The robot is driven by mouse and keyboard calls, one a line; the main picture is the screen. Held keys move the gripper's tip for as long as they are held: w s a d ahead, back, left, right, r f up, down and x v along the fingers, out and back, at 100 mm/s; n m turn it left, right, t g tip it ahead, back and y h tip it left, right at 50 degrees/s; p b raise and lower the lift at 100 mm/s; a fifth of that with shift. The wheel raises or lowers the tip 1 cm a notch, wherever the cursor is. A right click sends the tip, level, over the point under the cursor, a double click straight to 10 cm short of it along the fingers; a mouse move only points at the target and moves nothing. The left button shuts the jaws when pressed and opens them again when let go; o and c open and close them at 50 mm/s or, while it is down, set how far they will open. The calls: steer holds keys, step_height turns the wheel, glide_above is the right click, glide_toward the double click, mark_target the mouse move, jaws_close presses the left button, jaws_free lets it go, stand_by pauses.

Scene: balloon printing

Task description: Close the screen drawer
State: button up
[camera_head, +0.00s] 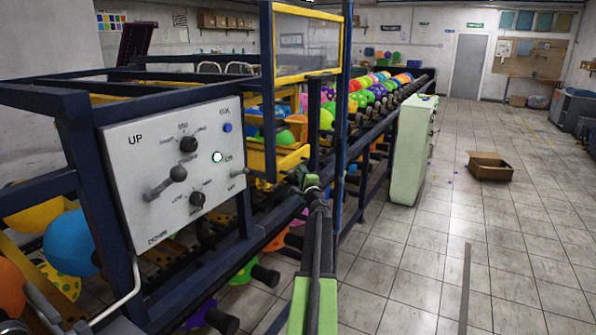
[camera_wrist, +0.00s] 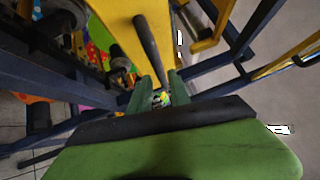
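The screen drawer appears to be the yellow framed part (camera_head: 275,158) low in the dark blue machine, to the left of my gripper in the head view. In the wrist view a yellow panel (camera_wrist: 118,30) has a dark rod-like handle (camera_wrist: 149,48) that reaches down toward my fingers. My gripper (camera_head: 308,181) is beside the machine's front, close to the yellow part. In the wrist view my green fingers (camera_wrist: 160,92) stand apart, with the end of the rod at the gap between them. I cannot tell whether they touch it.
A control panel (camera_head: 178,165) with knobs, a lever and a lit green button is at the left. A yellow-framed screen (camera_head: 307,42) stands above the drawer. Balloons (camera_head: 375,92) line the rack behind. A pale green cabinet (camera_head: 409,150) and cardboard box (camera_head: 489,168) stand right; open floor lies between.

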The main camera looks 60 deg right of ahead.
steer(key=b+v, duration=0.1)
steer(key=v, duration=1.1)
steer(key=p+x, duration=0.2)
steer(key=x, duration=1.5)
steer(key=shift+w, duration=0.1)
